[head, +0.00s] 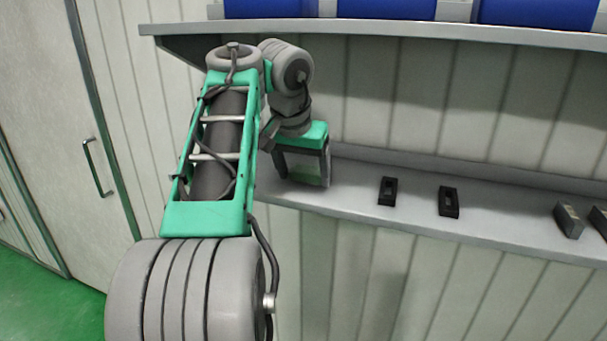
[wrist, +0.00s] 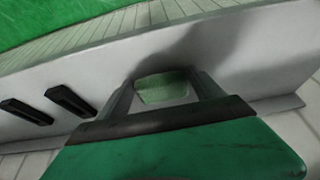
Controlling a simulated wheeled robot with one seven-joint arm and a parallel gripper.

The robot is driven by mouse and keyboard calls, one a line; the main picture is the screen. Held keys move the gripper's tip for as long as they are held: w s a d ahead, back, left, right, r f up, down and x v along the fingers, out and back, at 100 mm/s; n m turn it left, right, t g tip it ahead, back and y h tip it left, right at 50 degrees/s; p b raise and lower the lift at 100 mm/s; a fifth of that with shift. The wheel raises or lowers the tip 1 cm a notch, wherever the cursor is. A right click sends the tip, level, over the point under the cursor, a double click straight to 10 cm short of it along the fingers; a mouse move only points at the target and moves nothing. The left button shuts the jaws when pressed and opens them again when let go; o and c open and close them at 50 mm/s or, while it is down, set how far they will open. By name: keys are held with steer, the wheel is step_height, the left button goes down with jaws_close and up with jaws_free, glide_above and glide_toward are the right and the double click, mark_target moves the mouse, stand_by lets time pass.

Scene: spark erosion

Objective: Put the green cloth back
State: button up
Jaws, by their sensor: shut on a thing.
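My gripper (head: 306,176) is over the left part of the lower grey shelf in the head view. Part of the cloth is hidden by the fingers.
The lower shelf (head: 345,206) holds two black blocks, one nearer (head: 388,191) and one farther right (head: 449,201), and grey blocks (head: 568,220) at the right end. An upper shelf (head: 400,28) with blue bins (head: 385,8) overhangs. A door handle (head: 97,167) is at left.

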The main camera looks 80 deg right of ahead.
steer(key=shift+f, duration=0.25)
steer(key=o, duration=1.2)
steer(key=shift+r, duration=0.1)
